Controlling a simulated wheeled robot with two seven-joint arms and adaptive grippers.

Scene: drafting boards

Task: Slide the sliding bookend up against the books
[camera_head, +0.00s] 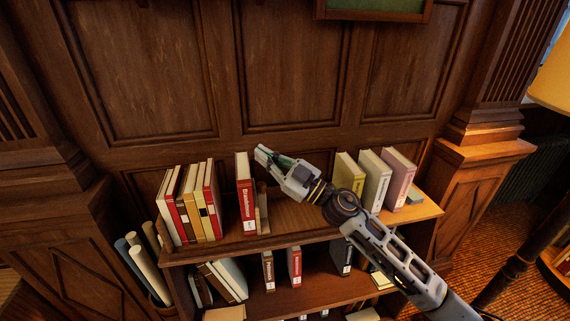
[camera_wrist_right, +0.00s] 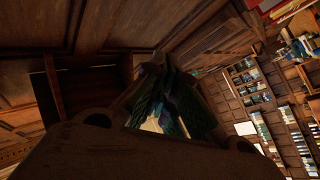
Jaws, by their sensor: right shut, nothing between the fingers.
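A wooden upright piece that looks like the sliding bookend (camera_head: 263,209) stands on the top shelf, just right of a red book (camera_head: 245,194) with a white label. A gap separates that red book from a row of red, cream and tan books (camera_head: 192,203) at the left end. My right gripper (camera_head: 263,152) is shut and empty, above and slightly behind the red book and bookend, apart from them as far as I can tell. My left gripper is out of view.
Three upright books, yellow-green, pale and pink (camera_head: 398,178), stand at the right of the top shelf (camera_head: 300,222); my right arm crosses in front of the shelf. The shelf middle is mostly clear. Rolled papers (camera_head: 148,272) stand at left; panelling closes the back.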

